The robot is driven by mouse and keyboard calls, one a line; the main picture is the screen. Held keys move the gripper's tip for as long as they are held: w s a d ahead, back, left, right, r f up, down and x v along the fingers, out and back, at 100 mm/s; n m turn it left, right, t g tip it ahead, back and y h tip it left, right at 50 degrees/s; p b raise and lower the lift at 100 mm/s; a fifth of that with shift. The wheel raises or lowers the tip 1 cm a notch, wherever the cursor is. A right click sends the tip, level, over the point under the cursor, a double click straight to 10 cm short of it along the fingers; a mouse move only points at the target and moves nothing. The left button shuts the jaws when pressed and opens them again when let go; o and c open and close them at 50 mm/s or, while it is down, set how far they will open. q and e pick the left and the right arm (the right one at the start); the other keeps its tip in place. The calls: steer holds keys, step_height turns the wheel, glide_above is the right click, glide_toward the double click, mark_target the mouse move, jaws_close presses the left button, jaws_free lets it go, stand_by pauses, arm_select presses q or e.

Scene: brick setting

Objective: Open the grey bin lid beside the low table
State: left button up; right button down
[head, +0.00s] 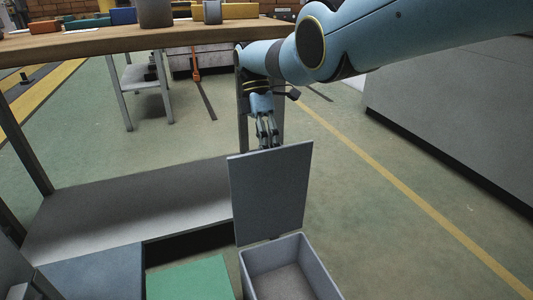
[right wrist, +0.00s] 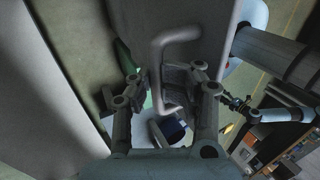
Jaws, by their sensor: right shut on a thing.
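The grey bin (head: 290,268) stands on the floor at the bottom centre of the head view, and its inside shows empty. Its grey lid (head: 268,195) is raised and stands nearly upright at the bin's far edge. My right gripper (head: 268,142) is at the lid's top edge, partly hidden behind it. In the right wrist view, a bent grey handle (right wrist: 176,38) on the lid runs between the fingers of my right gripper (right wrist: 165,88), which is shut on it. My left gripper is not in view.
A wooden-topped table (head: 120,40) bearing coloured blocks stands at the upper left, with a grey low shelf (head: 140,205) beneath. Green (head: 190,278) and blue (head: 92,272) surfaces lie left of the bin. The floor right of the bin is clear, up to a large grey cabinet (head: 450,110).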

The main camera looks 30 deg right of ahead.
steer(key=shift+w+d+r, duration=0.1)
steer(key=shift+w+r, duration=0.15)
steer(key=shift+r, duration=0.05)
steer(key=c, duration=1.6)
jaws_free()
steer(key=shift+r, duration=0.1)
steer(key=shift+o, duration=1.2)
steer(key=shift+s, duration=0.15)
steer(key=shift+f, duration=0.2)
